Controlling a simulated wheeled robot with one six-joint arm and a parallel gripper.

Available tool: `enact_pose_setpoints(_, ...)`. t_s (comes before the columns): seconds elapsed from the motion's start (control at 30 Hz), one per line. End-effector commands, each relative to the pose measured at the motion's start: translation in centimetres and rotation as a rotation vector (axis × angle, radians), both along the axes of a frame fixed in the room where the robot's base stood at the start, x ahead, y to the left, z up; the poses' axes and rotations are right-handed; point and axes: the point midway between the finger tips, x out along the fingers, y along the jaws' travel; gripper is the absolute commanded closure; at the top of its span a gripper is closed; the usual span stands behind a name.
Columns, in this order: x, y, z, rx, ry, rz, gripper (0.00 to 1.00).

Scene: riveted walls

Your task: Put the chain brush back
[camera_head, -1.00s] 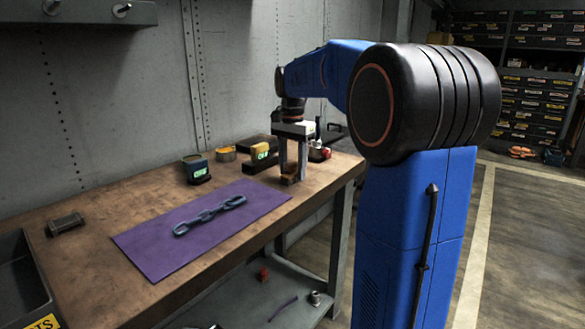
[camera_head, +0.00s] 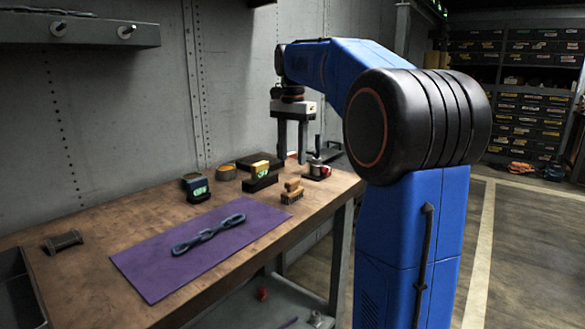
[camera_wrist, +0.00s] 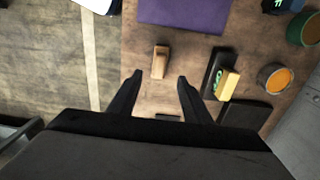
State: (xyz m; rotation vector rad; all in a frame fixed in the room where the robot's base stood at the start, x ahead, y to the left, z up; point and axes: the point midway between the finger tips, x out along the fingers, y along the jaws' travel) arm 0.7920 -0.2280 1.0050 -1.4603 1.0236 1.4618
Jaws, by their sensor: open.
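The chain brush (camera_head: 292,191), a small brown wooden brush with dark bristles beneath, stands on the wooden workbench near its front edge, right of the purple mat. It also shows in the wrist view (camera_wrist: 161,62), just beyond the fingertips. My gripper (camera_head: 292,158) is open and empty above the brush, its fingers pointing down and apart from it. Both fingers also show in the wrist view (camera_wrist: 159,78). A dark chain (camera_head: 208,233) lies on the purple mat (camera_head: 150,263).
Behind the brush is a black holder (camera_head: 262,182) with a yellow block. A dark flat case (camera_head: 260,160), an orange-topped tin (camera_head: 226,172), a blue-and-green device (camera_head: 196,187) and a red-and-metal item (camera_head: 317,170) stand nearby. A dark spool (camera_head: 62,242) lies left.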

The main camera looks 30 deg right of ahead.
Motion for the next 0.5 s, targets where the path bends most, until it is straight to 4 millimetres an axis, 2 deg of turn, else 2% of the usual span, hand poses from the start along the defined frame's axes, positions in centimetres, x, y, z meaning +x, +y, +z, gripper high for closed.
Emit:
enact_pose_setpoints(0.2,0.0,0.0,1.5,-0.001,-0.001,0.0,0.55)
enact_pose_setpoints(0.4,-0.1,0.1,1.5,0.0,-0.002,0.004,0.55)
enact_pose_setpoints(0.5,-1.0,0.8,1.3,-0.004,-0.012,0.035,0.55)
